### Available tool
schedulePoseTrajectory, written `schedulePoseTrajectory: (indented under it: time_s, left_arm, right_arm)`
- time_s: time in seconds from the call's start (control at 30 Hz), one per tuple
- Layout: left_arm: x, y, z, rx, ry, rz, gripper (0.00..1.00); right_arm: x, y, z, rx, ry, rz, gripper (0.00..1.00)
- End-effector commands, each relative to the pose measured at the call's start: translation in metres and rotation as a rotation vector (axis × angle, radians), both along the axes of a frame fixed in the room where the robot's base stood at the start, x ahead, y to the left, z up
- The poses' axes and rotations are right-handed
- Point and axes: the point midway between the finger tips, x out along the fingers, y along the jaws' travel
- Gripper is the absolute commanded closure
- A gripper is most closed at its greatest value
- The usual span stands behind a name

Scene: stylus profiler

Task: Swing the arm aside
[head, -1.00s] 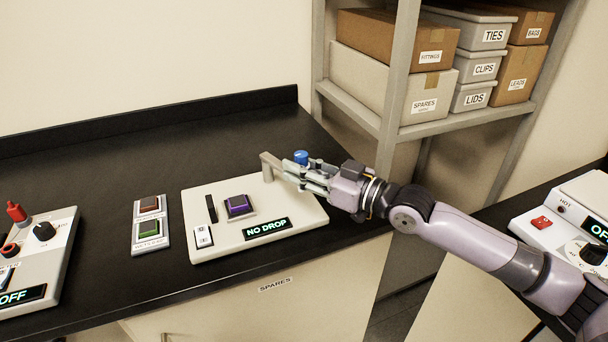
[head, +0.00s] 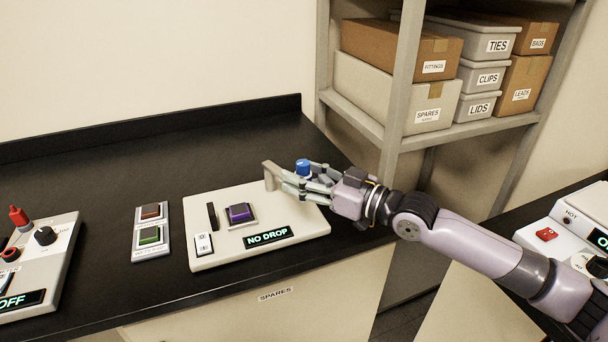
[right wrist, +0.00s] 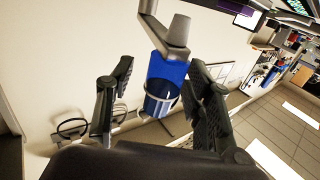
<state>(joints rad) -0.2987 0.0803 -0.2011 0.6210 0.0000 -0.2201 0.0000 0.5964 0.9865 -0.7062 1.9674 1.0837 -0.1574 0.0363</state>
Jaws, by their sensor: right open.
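The profiler (head: 222,257) is a cream box on the black bench. The arm's blue cylindrical knob (head: 303,167) is at my right gripper (head: 298,178). In the right wrist view, the blue knob (right wrist: 165,80) hangs from the grey arm between the two open fingers, with gaps visible beside it. My left gripper is not in view.
A two-button plate (head: 150,232) and a cream device with a red knob (head: 38,255) are left of the profiler. A shelf with boxes (head: 400,60) stands behind on the right. Another device (head: 570,225) is at the far right. The bench behind the profiler is clear.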

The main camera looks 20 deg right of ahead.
Motion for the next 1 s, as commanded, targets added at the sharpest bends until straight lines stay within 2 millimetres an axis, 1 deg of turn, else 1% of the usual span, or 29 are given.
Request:
schedulePoseTrajectory:
  time_s: [0.23, 0.37, 0.8, 1.0]
  left_arm:
    - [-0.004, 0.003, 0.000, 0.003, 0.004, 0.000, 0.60]
    - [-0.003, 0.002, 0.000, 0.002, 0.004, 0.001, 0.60]
    - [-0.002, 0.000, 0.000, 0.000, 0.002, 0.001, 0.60]
    - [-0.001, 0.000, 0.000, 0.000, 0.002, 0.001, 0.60]
  right_arm:
    - [-0.002, -0.001, -0.001, 0.000, 0.001, 0.001, 0.53]
    - [-0.008, -0.008, -0.002, -0.003, 0.002, -0.001, 0.53]
    - [-0.061, -0.054, -0.002, -0.007, 0.002, -0.002, 0.53]
    - [-0.080, -0.070, -0.002, -0.005, 0.002, -0.002, 0.53]
